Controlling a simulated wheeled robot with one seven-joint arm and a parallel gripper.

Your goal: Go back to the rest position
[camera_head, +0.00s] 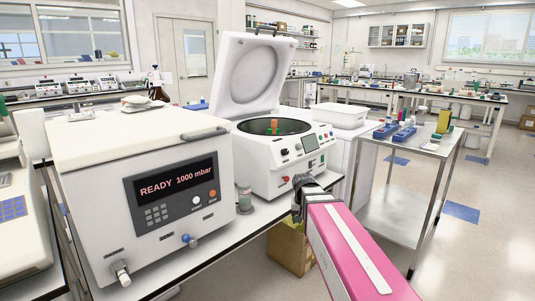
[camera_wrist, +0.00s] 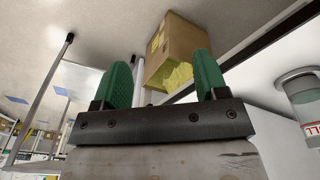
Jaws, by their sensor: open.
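My gripper (camera_wrist: 162,80) is open and empty, its two green fingers apart in the wrist view. In the head view my pink arm reaches in from the bottom right, its dark wrist in front of the bench edge near the white centrifuge; the fingers cannot be made out there. The centrifuge (camera_head: 289,161) stands on the bench with its lid (camera_head: 254,72) raised, and an orange and green item (camera_head: 273,127) shows in its bowl. Left of it is a white device (camera_head: 130,185) with its top closed and a display reading "READY 1000 mbar".
A small lidded jar (camera_head: 244,198) stands at the bench edge between the machines; it also shows in the wrist view (camera_wrist: 300,92). An open cardboard box (camera_head: 289,247) is on the floor below. A metal cart (camera_head: 425,143) with blue racks stands right. Floor at far right is open.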

